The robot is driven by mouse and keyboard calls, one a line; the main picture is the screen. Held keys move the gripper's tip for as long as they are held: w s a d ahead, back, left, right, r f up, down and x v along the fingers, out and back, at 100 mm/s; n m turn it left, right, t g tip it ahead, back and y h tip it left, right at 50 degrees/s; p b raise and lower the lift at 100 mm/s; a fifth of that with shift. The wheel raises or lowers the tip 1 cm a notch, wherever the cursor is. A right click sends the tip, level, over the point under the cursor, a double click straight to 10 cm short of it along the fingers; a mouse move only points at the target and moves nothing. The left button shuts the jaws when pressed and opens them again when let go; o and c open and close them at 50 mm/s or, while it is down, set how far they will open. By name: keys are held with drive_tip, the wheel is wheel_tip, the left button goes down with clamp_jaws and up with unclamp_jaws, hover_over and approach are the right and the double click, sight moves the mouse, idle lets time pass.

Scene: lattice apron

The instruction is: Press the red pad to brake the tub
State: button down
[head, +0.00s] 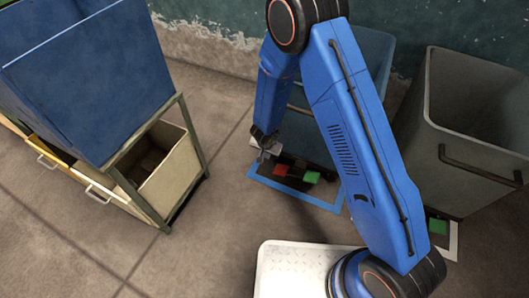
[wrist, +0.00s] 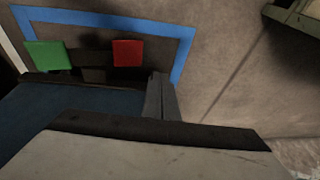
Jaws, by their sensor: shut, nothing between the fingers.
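The red pad (head: 282,170) sits on a dark strip at the foot of the blue tub (head: 376,50), beside a green pad (head: 311,177). A blue floor outline (head: 297,196) runs around them. In the wrist view the red pad (wrist: 128,53) is at upper middle, the green pad (wrist: 44,55) is to its left, and part of the blue tub (wrist: 75,112) is below. My gripper (head: 266,154) is shut and empty, just left of the red pad in the head view. In the wrist view its fingers (wrist: 158,82) are right of and below the red pad, apart from it in the picture. My arm hides much of the tub.
A grey tub (head: 470,110) with a dark handle stands at right, with another green pad (head: 438,227) at its foot. A blue cabinet (head: 90,80) on a frame with a cream open drawer (head: 160,177) stands at left. Bare floor lies between cabinet and outline.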

drive_tip(key=shift+s+a+r, duration=0.1)
drive_tip(key=shift+a+r, duration=0.2)
drive_tip(key=shift+r, duration=0.2)
drive_tip(key=shift+s+a+r, duration=0.1)
drive_tip(key=shift+a+r, duration=0.15)
drive_tip(key=shift+r, duration=0.25)
